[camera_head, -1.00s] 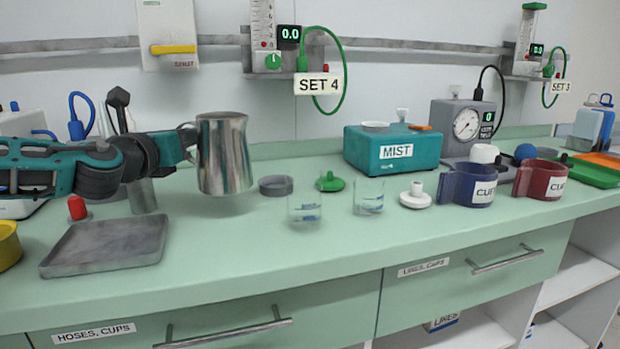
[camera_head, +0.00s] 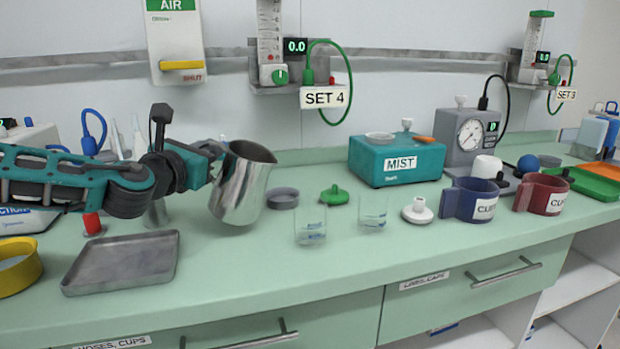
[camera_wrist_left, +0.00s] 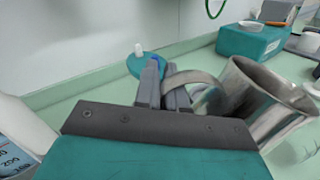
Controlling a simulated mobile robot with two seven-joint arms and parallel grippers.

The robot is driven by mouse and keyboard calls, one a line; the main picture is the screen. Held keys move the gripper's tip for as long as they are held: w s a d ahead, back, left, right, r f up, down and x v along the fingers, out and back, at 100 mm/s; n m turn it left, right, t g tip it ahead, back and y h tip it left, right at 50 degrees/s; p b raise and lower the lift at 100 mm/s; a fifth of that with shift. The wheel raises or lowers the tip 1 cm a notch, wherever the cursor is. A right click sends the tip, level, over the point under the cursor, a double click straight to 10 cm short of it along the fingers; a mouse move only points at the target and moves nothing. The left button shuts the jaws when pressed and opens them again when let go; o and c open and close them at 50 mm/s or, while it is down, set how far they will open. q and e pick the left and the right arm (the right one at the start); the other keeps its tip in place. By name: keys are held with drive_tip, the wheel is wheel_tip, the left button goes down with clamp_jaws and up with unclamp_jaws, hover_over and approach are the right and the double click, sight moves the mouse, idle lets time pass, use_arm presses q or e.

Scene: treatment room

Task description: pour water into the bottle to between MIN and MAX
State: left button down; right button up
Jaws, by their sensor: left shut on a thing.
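My left gripper (camera_head: 213,150) is shut on the handle of a shiny metal jug (camera_head: 240,187). The wrist view shows the handle (camera_wrist_left: 190,78) between the fingers. The jug is tilted, with its rim leaning to the right, and is held over the counter left of the clear bottles. Its inside and any water in it are hidden. One clear bottle (camera_head: 311,227) with blue marks stands upright and open on the counter, right of the jug and apart from it. A second similar clear bottle (camera_head: 373,212) stands further right. The marks are too small to read. My right gripper is not in view.
A grey ring (camera_head: 283,198), a green lid (camera_head: 335,195) and a white lid (camera_head: 417,211) lie near the bottles. A metal tray (camera_head: 122,264) and yellow bowl (camera_head: 18,265) are at left. The teal MIST box (camera_head: 397,161) stands behind; blue (camera_head: 470,199) and red (camera_head: 542,194) cups are right.

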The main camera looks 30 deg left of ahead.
sight(239, 144)
use_arm(q)
drive_tip(key=shift+w+d+r+m+p, duration=0.25)
drive_tip(key=shift+d+r+m+p, duration=0.1)
drive_tip(key=shift+d+m+p, duration=0.35)
drive_tip(key=d+r+m+p, duration=0.1)
drive_tip(key=p, duration=0.2)
drive_tip(key=w+d+r+m+p, duration=0.1)
drive_tip(key=r+p, duration=0.1)
drive_tip(key=p, duration=0.1)
drive_tip(key=shift+d+r+m, duration=0.3)
drive_tip(key=shift+d+m, duration=0.1)
drive_tip(key=shift+d+r+m+p, duration=0.15)
drive_tip(key=shift+r+m+p, duration=0.15)
drive_tip(key=shift+p, duration=0.15)
drive_tip(key=shift+w+d+r+m+p, duration=0.2)
drive_tip(key=shift+d+r+m+p, duration=0.15)
drive_tip(key=shift+r+m+p, duration=0.3)
drive_tip(key=shift+w+d+r+m+p, duration=0.1)
drive_tip(key=shift+d+r+m+p, duration=0.1)
drive_tip(key=shift+d+m+p, duration=0.3)
drive_tip(key=shift+r+p, duration=0.25)
drive_tip(key=shift+p, duration=0.25)
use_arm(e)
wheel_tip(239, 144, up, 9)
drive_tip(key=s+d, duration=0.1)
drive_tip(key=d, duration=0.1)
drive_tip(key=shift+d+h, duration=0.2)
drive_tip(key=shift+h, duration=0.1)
